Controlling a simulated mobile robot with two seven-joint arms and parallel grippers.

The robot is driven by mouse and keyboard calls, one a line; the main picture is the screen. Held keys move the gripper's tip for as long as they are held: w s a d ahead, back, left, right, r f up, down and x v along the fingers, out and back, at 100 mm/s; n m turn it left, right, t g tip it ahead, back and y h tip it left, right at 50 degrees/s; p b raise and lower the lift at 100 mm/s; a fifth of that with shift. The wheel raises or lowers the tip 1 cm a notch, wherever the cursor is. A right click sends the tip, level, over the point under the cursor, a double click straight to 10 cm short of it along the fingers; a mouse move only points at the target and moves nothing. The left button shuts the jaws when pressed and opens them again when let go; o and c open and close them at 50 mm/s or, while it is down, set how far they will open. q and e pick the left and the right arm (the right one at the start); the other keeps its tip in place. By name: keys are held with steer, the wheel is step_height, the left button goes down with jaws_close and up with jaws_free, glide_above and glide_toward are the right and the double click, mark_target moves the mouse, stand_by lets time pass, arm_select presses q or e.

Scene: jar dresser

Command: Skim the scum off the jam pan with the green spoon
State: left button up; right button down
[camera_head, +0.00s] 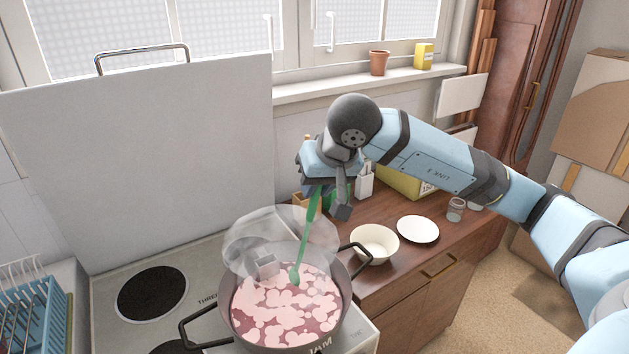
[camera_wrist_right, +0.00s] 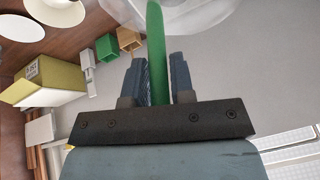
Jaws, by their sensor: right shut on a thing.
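The jam pan (camera_head: 285,335) stands on the stove, with red jam (camera_head: 243,325) covered in pale pink patches of scum (camera_head: 275,312). My right gripper (camera_head: 325,192) is above the pan's back rim, shut on the green spoon (camera_head: 307,228). The spoon slants down and its bowl end (camera_head: 295,280) is at the jam's surface among the scum. I cannot tell how deep it dips. In the right wrist view the green handle (camera_wrist_right: 156,50) passes between the two fingers (camera_wrist_right: 158,80). A clear, see-through round thing (camera_head: 265,235) shows at the pan's back. My left gripper is not in view.
A cream bowl (camera_head: 375,245) and a white plate (camera_head: 418,229) rest on the wooden dresser, right of the pan. Small jars (camera_head: 456,209) and a yellow-green box (camera_head: 402,182) stand behind. A tall white panel (camera_head: 140,150) rises behind the stove. A blue rack (camera_head: 35,315) is at left.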

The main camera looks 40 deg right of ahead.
mark_target(310, 217)
steer(key=f, duration=0.1)
steer(key=f+b, duration=0.2)
steer(key=shift+w+a+f, duration=0.15)
steer(key=shift+w+a, duration=0.1)
steer(key=shift+w, duration=0.05)
steer(key=f+b, duration=0.3)
steer(key=shift+w+a+f, duration=0.1)
steer(key=shift+w+a, duration=0.05)
steer(key=shift+a, duration=0.15)
steer(key=shift+f+b, duration=0.4)
steer(key=shift+b, duration=0.15)
arm_select(q)
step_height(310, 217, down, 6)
steer(key=b, duration=0.1)
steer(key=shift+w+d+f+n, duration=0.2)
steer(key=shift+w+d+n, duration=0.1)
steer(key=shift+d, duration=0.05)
arm_select(e)
steer(key=shift+w+a+f, duration=0.1)
steer(key=shift+a+f, duration=0.05)
steer(key=shift+f, duration=0.4)
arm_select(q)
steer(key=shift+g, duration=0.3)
